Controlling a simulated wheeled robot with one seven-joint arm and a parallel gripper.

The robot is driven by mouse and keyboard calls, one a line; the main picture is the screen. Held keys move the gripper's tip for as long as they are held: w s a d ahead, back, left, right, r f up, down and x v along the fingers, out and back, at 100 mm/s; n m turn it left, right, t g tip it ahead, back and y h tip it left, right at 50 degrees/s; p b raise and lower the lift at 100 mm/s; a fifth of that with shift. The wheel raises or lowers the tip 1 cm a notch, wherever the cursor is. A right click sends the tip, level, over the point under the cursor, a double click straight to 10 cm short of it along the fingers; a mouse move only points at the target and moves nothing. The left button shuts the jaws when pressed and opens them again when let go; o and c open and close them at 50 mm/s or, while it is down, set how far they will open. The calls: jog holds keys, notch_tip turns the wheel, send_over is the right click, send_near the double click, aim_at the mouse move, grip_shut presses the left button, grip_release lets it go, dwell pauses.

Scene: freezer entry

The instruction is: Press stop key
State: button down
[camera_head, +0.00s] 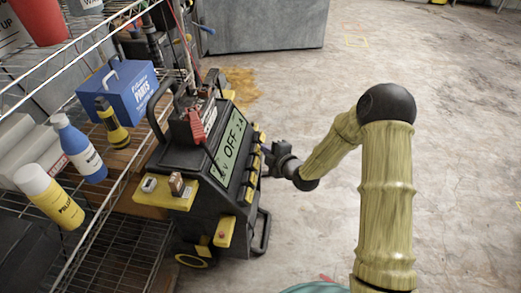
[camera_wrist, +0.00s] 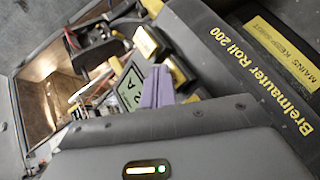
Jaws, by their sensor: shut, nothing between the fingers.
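Several yellow keys (camera_head: 250,180) line the display's right side. I cannot read which one is the stop key. My gripper (camera_head: 267,152) is at this row of keys, coming from the right. In the wrist view its pale purple fingers (camera_wrist: 157,84) are shut and empty, with yellow keys (camera_wrist: 147,42) and the display (camera_wrist: 131,86) beyond them. I cannot tell whether the fingertips touch a key.
A wire shelf (camera_head: 95,225) on the left holds a blue box (camera_head: 125,92), a flashlight (camera_head: 113,130), and blue (camera_head: 78,148) and yellow (camera_head: 48,195) bottles. A red clamp (camera_head: 196,127) rests on the machine's top. The concrete floor on the right is clear.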

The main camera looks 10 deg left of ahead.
jog(key=shift+d+r, duration=0.45)
jog(key=shift+d, duration=0.3)
jog(key=shift+p, duration=0.3)
jog(key=shift+s+d+r+p, duration=0.1)
jog(key=shift+d+r+p, duration=0.15)
jog(key=shift+d+r, duration=0.35)
jog(key=shift+w+d+r+p, duration=0.1)
jog(key=shift+d+r+p, duration=0.2)
jog(key=shift+d, duration=0.5)
jog(key=shift+s+d+r+p, duration=0.1)
jog(key=shift+d+r+p, duration=0.25)
jog(key=shift+d, duration=0.35)
jog(key=shift+r, duration=0.1)
